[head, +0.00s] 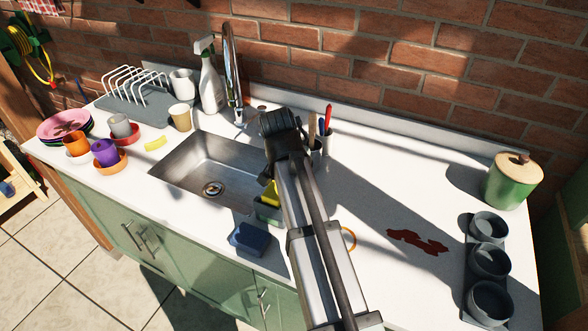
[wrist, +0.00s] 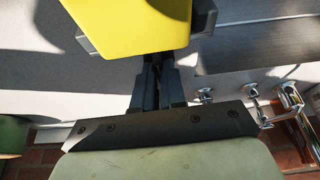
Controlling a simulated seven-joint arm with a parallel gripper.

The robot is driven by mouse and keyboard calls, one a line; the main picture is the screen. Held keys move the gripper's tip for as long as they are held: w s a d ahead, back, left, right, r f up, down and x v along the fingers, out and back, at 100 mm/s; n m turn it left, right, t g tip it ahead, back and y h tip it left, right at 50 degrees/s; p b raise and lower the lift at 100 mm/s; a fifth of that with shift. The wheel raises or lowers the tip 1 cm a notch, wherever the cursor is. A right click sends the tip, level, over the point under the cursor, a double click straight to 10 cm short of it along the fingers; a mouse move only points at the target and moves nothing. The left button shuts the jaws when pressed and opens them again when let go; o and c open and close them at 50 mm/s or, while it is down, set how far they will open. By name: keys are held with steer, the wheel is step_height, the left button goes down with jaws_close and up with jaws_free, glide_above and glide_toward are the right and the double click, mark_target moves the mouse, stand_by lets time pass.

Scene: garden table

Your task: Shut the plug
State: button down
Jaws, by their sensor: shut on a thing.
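The sink (head: 188,170) shows in the head view left of my arm, with a round metal drain (head: 213,188) in its floor. Whether its plug is up or down is too small to tell. In the wrist view, my gripper (wrist: 152,58) is shut on a yellow thing (wrist: 125,22), which hides its fingertips. A yellow piece (head: 270,193) shows beside my arm in the head view, where my gripper itself is hidden. The tap (wrist: 290,98) and small chrome fittings (wrist: 205,95) show at the right of the wrist view. The tap (head: 232,70) stands behind the sink.
A green holder (head: 267,212) and blue sponge (head: 248,239) are at the sink's front right. A spray bottle (head: 210,82) stands by the tap. Cups and plates (head: 64,126) are at left. A red stain (head: 418,241), dark bowls (head: 489,260) and green canister (head: 513,182) are at right.

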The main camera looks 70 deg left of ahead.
stand_by(0.3)
steer(key=c, duration=1.2)
jaws_free()
steer(key=v, duration=1.4)
steer(key=shift+a+f, duration=0.1)
